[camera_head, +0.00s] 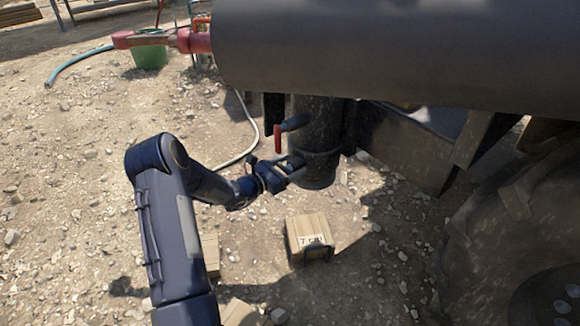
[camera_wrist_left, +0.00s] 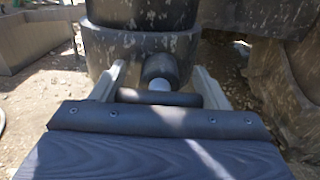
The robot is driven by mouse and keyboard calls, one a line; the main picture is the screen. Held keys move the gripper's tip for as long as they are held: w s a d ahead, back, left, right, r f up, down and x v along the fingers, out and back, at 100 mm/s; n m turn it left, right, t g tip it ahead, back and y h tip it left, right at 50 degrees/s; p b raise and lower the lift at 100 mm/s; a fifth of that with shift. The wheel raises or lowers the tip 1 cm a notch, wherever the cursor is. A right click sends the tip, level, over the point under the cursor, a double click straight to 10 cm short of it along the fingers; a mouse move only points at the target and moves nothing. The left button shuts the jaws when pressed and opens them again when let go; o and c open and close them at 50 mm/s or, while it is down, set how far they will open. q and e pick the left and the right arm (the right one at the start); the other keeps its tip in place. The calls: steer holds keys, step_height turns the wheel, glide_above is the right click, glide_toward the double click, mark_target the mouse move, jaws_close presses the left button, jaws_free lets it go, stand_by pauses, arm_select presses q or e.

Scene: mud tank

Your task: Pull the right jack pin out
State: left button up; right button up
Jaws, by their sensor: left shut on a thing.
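The jack leg (camera_head: 317,170) is a dark, dusty upright cylinder under the tank; it also stands ahead in the left wrist view (camera_wrist_left: 115,50). The jack pin shows in the left wrist view as a dark crossbar handle (camera_wrist_left: 160,97) on a short silver shaft, which runs to a dark round socket (camera_wrist_left: 160,67) on the leg. My left gripper (camera_head: 290,171) is at the leg's near side, shut on the pin's crossbar, with one pale finger at each end. In the head view the gripper mostly hides the pin. My right gripper is out of view.
The big dark tank (camera_head: 400,55) hangs over the leg. A red lever (camera_head: 278,138) sits just above my gripper. A wooden block (camera_head: 308,234) lies on the ground below, and a large tyre (camera_head: 510,230) stands at right. Stony ground at left is open.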

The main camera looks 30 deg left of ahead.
arm_select(q)
steer(key=p+v, duration=0.1)
steer(key=v, duration=0.4)
steer(key=shift+r, duration=0.1)
steer(key=shift+s+a, duration=0.1)
steer(key=shift+s, duration=0.05)
steer(key=shift+f, duration=0.2)
steer(key=o, duration=1.4)
steer(key=shift+s+r, duration=0.1)
steer(key=shift+s, duration=0.05)
